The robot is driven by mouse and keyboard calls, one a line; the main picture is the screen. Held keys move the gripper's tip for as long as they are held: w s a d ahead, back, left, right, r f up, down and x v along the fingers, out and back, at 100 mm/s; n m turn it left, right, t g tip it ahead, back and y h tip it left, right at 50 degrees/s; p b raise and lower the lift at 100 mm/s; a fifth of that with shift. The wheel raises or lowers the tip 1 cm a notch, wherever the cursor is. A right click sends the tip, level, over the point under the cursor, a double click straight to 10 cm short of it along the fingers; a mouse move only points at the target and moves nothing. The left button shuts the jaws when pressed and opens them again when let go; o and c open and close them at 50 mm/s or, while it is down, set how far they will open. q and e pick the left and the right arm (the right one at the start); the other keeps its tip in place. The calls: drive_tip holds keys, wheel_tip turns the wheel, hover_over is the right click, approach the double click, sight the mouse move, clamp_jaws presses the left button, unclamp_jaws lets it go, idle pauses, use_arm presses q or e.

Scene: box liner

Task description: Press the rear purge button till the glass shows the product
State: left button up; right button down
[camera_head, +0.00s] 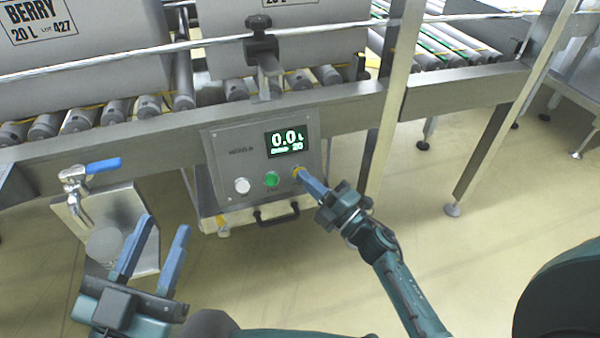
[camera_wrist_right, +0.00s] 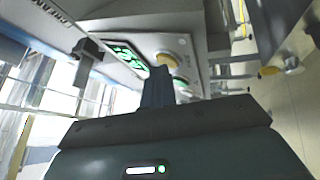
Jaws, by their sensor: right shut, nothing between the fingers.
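A grey control panel (camera_head: 235,160) on the conveyor frame has a lit display (camera_head: 287,142) reading 0.0 L. Below it are a white button (camera_head: 242,186), a green button (camera_head: 271,179) and a yellow button (camera_head: 298,171); their labels are too small to read. My right gripper (camera_head: 303,178) is shut and empty, its tips at the yellow button. In the right wrist view the tips (camera_wrist_right: 157,82) are right by the yellow button (camera_wrist_right: 168,61); I cannot tell if they touch it. No glass is clearly identifiable. My left gripper (camera_head: 157,232) is open and empty, left of the panel.
A tap with a blue handle (camera_head: 103,165) stands at the left over a metal plate with a pale round vessel (camera_head: 104,246). A frame post (camera_head: 388,110) rises right of the panel.

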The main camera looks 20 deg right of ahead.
drive_tip(key=shift+s+r+p, duration=0.25)
drive_tip(key=shift+s+p, duration=0.2)
drive_tip(key=shift+s, duration=0.3)
drive_tip(key=shift+s, duration=0.1)
drive_tip(key=s+p, duration=0.1)
drive_tip(key=s+r+p, duration=0.1)
drive_tip(key=s, duration=0.1)
drive_tip(key=s+p, duration=0.1)
drive_tip(key=shift+s+d+r, duration=0.1)
drive_tip(key=shift+s+r, duration=0.15)
drive_tip(key=shift+r, duration=0.05)
